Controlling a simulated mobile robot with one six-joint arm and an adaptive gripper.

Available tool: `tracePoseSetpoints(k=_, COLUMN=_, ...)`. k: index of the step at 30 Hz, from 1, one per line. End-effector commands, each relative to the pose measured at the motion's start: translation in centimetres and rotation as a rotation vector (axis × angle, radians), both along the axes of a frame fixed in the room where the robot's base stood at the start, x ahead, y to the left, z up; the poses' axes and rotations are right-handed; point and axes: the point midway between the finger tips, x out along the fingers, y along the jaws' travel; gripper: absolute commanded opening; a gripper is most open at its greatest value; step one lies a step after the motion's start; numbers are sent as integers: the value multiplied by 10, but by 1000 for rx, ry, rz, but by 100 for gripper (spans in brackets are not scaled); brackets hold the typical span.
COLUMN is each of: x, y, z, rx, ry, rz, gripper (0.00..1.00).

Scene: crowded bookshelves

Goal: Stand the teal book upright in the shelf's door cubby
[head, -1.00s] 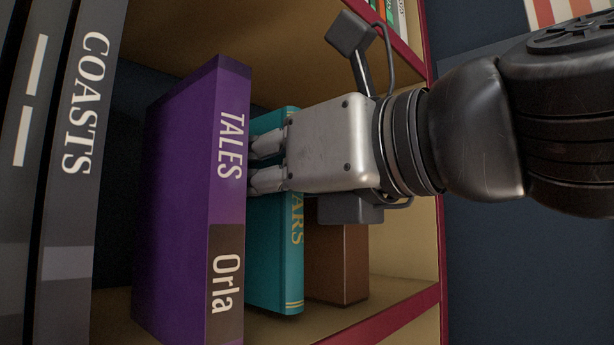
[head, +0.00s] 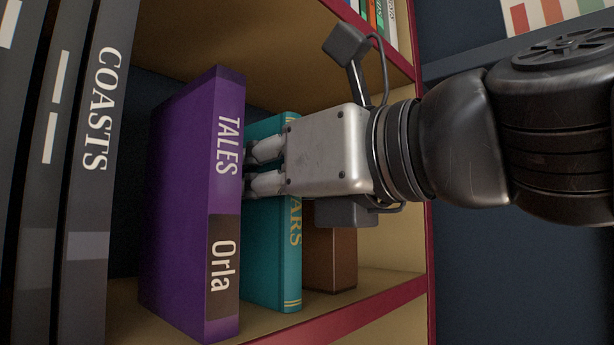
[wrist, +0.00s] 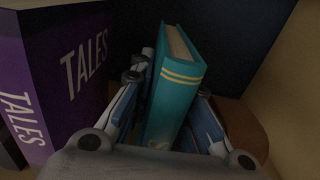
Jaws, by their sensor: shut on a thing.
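The teal book (head: 272,270) stands upright in the shelf cubby, just right of the purple TALES book (head: 185,220). It shows gold lines and part of its gold title on the spine. My gripper (head: 262,168) reaches in from the right and is shut on the teal book. In the wrist view the teal book (wrist: 178,90) sits between my two fingers. The fingers cover the middle of its spine in the head view. Its bottom appears to be at the cubby floor, but I cannot tell whether it touches.
A brown block (head: 330,262) stands right of the teal book, with bare cubby floor beyond it. Dark books, one titled COASTS (head: 90,150), stand at the left. The red shelf edge (head: 375,300) runs along the front. More books (head: 372,12) stand above.

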Motion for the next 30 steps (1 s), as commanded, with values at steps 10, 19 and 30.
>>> tracePoseSetpoints(k=10, x=1, y=0, z=-1, rx=-3, ry=3, rz=0, gripper=32)
tracePoseSetpoints(k=19, x=1, y=0, z=-1, rx=-2, ry=2, rz=0, gripper=40)
tracePoseSetpoints(k=30, x=-1, y=-2, z=-1, rx=-3, ry=3, rz=-1, gripper=40)
